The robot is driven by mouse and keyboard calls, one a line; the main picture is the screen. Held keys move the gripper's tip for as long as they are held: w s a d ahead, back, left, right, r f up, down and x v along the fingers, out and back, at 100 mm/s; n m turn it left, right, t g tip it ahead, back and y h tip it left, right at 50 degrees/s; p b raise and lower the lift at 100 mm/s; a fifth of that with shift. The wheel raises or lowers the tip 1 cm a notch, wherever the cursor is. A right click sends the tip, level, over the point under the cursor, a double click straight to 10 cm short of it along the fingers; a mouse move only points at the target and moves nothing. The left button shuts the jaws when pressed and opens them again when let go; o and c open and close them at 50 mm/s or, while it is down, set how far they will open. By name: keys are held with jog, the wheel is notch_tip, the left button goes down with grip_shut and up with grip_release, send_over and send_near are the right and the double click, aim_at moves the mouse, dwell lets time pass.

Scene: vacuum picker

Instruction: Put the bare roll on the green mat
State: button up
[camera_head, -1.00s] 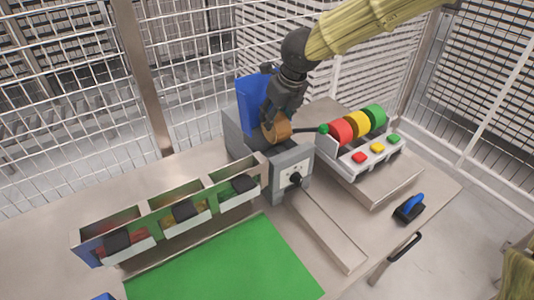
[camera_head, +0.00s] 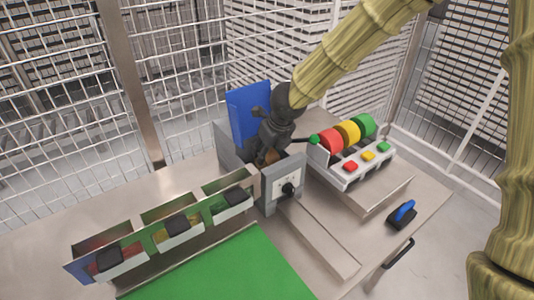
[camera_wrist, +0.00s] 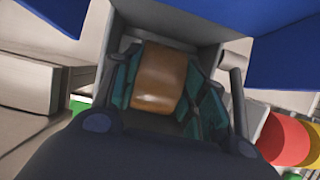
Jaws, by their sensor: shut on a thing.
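The bare roll is a brown cylinder; in the wrist view the roll (camera_wrist: 160,80) sits between the two fingers of my gripper (camera_wrist: 163,95), which is shut on it. In the head view my gripper (camera_head: 264,152) reaches down into the grey box-shaped machine (camera_head: 283,187) with the blue upright panel. Only a small brown part of the roll (camera_head: 271,156) shows there, mostly hidden by the fingers and the machine's front. The green mat (camera_head: 225,270) lies flat at the front of the table, and its visible part is bare.
A divided bin row (camera_head: 160,228) with black-topped items stands behind the mat. Right of the machine is a rack with red, yellow and green rolls (camera_head: 347,133) and coloured buttons. A blue-handled black tool (camera_head: 402,214) lies on the table's right. Mesh fencing encloses the area.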

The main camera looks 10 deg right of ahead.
jog(key=shift+f, duration=0.55)
jog(key=shift+f, duration=0.2)
jog(key=o, duration=1.1)
jog(key=shift+c, duration=0.2)
